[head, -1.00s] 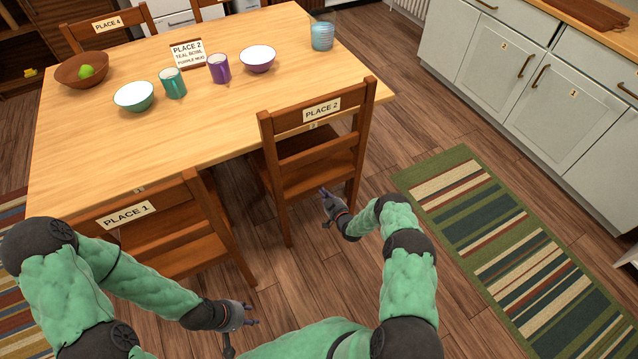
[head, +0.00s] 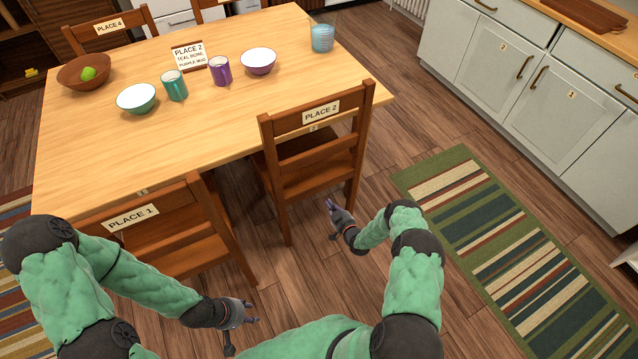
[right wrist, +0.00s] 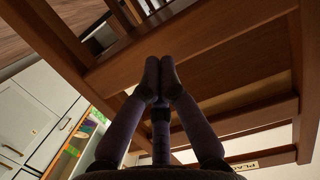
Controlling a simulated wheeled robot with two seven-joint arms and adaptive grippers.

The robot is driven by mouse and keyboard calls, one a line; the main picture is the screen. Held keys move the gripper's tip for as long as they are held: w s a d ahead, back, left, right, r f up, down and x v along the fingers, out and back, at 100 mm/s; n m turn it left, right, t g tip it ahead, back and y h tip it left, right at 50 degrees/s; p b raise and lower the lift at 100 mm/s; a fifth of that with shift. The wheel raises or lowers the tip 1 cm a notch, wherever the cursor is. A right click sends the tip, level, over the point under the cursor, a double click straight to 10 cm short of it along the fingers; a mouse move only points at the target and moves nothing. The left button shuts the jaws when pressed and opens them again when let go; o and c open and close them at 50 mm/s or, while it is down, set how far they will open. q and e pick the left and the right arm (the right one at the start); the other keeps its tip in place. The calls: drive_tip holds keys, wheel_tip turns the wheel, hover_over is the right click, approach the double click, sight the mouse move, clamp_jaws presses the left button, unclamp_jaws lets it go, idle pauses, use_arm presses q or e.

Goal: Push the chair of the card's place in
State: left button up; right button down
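The card (head: 188,56) on the table reads PLACE 2, teal bowl, purple mug. The chair labelled PLACE 2 (head: 290,128) stands upright at the table's near right side, its back towards me and its seat facing the table (head: 110,165). My right gripper (head: 330,204) is low behind this chair, by its right rear leg. In the right wrist view its fingertips (right wrist: 160,75) are together with nothing between them, and the chair's wooden bars (right wrist: 205,60) are close ahead; contact cannot be told. My left gripper (head: 254,312) is low, right of the PLACE 1 chair; its finger gap is unclear.
The PLACE 1 chair (head: 180,235) stands at left, partly behind my left arm. Bowls, mugs and a blue cup (head: 322,38) stand on the table. A striped rug (head: 500,240) and grey cabinets (head: 500,80) are at right. Bare floor lies around my grippers.

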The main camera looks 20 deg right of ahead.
drive_tip(key=f+p+v, duration=0.2)
drive_tip(key=v, duration=0.8)
drive_tip(key=shift+s, duration=0.45)
idle(0.4)
drive_tip(key=s+a+r+m+g+y+p, duration=0.1)
drive_tip(key=s+a+r+g, duration=0.1)
drive_tip(key=a+r+g, duration=0.35)
drive_tip(key=s+a+r+m+g+y+p, duration=0.1)
drive_tip(key=s+a+r+g, duration=0.15)
drive_tip(key=a, duration=0.65)
drive_tip(key=s+a+r+g, duration=0.3)
drive_tip(key=s+a+r, duration=0.1)
drive_tip(key=s, duration=0.4)
drive_tip(key=s+a+r+m+g+p, duration=0.1)
drive_tip(key=s+a+r+g, duration=0.3)
drive_tip(key=s+r, duration=0.3)
drive_tip(key=s, duration=0.2)
drive_tip(key=shift+s+a+r+y, duration=0.2)
drive_tip(key=shift+s+r+y, duration=0.1)
drive_tip(key=shift+y, duration=0.1)
